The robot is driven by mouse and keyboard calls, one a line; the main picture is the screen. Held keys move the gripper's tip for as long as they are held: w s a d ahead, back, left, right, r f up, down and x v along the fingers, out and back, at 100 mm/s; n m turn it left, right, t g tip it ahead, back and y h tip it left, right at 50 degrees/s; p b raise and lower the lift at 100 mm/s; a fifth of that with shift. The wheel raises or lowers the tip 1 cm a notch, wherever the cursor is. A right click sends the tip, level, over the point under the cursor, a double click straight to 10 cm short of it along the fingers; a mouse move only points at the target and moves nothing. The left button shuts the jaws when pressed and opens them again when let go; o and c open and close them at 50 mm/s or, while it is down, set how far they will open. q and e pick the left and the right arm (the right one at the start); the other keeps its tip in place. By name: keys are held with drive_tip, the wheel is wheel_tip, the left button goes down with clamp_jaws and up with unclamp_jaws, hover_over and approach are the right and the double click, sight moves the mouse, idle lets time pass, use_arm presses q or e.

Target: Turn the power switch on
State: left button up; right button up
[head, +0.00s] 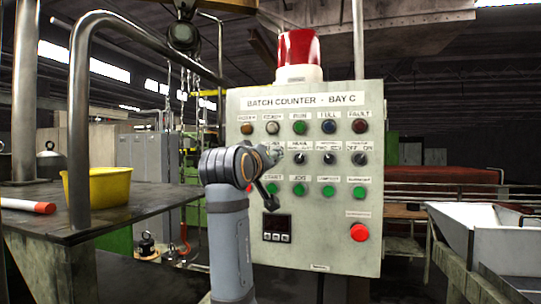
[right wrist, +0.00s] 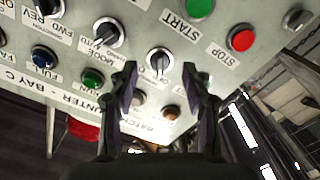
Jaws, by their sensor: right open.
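The grey control panel (head: 320,235) is headed "BATCH COUNTER - BAY C". In the right wrist view, upside down, a black rotary switch (right wrist: 160,60) lies between or just beyond my right gripper's fingertips (right wrist: 160,74). Its label is mostly hidden; only an "O" can be made out, and its setting is unclear. My right gripper is open, with one finger on each side of the knob; contact cannot be seen. In the head view my right gripper (head: 271,182) is at the panel's left side, and my arm hides that switch. My left gripper is not in view.
Close by are the mode switch (right wrist: 107,32), a green start button (right wrist: 200,8) and a red stop button (right wrist: 241,39). Indicator lamps line the panel's top. A red emergency button (head: 359,232) sits lower right. A bench with a yellow bowl (head: 110,187) stands left.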

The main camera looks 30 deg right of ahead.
drive_tip(key=x, duration=0.3)
drive_tip(key=shift+w+d+p, duration=0.1)
drive_tip(key=shift+p, duration=0.2)
clamp_jaws()
